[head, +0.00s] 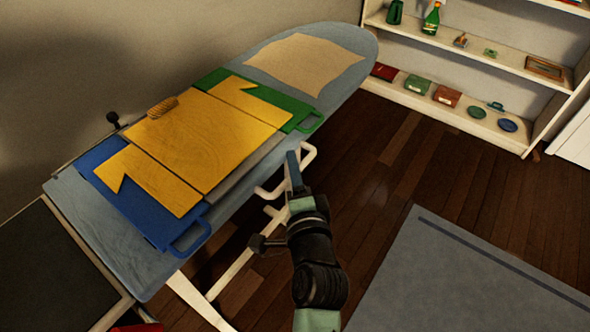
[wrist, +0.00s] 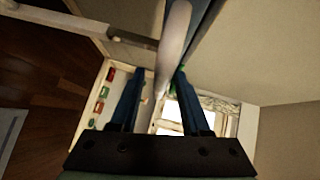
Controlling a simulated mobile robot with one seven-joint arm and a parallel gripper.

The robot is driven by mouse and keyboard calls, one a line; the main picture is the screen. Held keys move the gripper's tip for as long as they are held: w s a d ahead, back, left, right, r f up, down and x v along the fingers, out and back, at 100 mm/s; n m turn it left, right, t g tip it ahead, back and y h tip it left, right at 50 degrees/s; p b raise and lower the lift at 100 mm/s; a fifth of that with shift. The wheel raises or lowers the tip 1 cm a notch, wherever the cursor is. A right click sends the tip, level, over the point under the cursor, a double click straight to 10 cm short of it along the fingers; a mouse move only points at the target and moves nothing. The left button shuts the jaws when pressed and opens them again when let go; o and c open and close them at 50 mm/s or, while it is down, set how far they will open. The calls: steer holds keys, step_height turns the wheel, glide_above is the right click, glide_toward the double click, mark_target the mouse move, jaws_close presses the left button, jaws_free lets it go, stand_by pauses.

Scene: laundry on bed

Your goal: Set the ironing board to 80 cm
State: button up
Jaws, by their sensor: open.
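The ironing board (head: 85,215) has a grey-blue cover and runs from lower left to upper right in the head view. White legs (head: 195,302) show below it. A white looped handle (head: 308,153) sticks out from under its near edge. My gripper (head: 292,160) is at this handle, just off the board's edge. In the wrist view my gripper (wrist: 158,78) is open, and a pale bar (wrist: 174,45) runs between its blue fingers in the picture. I cannot tell whether the fingers touch it. The board's underside is mostly hidden.
A yellow shirt (head: 200,140) lies on a blue and green folding board (head: 148,215) on top. A beige cloth (head: 305,62) lies at the far end. A white shelf (head: 480,60) stands at the back right. A grey rug (head: 470,280) covers floor at the right.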

jaws_close()
stand_by(1.4)
